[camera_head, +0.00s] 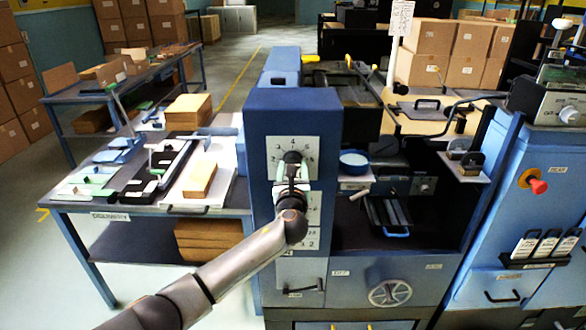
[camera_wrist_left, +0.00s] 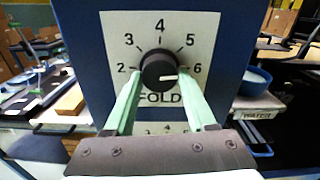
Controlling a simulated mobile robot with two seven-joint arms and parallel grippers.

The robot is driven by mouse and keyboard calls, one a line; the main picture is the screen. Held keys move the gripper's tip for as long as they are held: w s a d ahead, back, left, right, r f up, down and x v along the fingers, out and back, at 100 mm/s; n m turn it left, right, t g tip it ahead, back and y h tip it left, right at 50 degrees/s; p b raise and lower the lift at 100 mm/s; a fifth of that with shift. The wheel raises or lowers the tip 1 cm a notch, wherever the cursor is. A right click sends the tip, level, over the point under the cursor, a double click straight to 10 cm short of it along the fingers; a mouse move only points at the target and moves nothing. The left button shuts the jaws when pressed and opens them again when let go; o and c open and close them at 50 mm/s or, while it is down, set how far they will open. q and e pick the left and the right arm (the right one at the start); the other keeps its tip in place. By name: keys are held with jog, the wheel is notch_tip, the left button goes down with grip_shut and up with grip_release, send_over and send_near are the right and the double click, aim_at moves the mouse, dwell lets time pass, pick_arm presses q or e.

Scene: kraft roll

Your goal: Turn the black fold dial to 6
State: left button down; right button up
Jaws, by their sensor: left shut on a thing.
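The black fold dial (camera_wrist_left: 158,68) sits on a white plate (camera_wrist_left: 190,32) with the numbers 2 to 6 in an arc and the word FOLD below. The dial also shows in the head view (camera_head: 292,157), on the front of the blue column. Its white mark points to the right, toward the 6 side and slightly below the numeral. My left gripper (camera_wrist_left: 160,76) has pale green fingers, one on each side of the dial, shut on it. In the head view my left gripper (camera_head: 291,172) reaches up to the dial from below. My right gripper is not in view.
A second numbered plate (camera_head: 312,208) lies just below the dial plate. A blue round container (camera_head: 354,162) stands right of the column. A handwheel (camera_head: 390,293) is lower right. A workbench (camera_head: 110,205) with tools and a cardboard block (camera_head: 200,178) stands at left.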

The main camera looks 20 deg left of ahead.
pick_arm(q)
jog(key=shift+w+a+r+m, duration=0.15)
jog(key=shift+r+m, duration=0.2)
jog(key=shift+m, duration=0.25)
jog(key=c, duration=0.6)
grip_release()
jog(key=o, duration=0.4)
jog(key=shift+f, duration=0.2)
jog(key=shift+c, duration=0.2)
jog(key=shift+f, duration=0.1)
jog(key=v, duration=1.2)
jog(key=shift+s+b, duration=0.3)
jog(key=shift+s, duration=0.05)
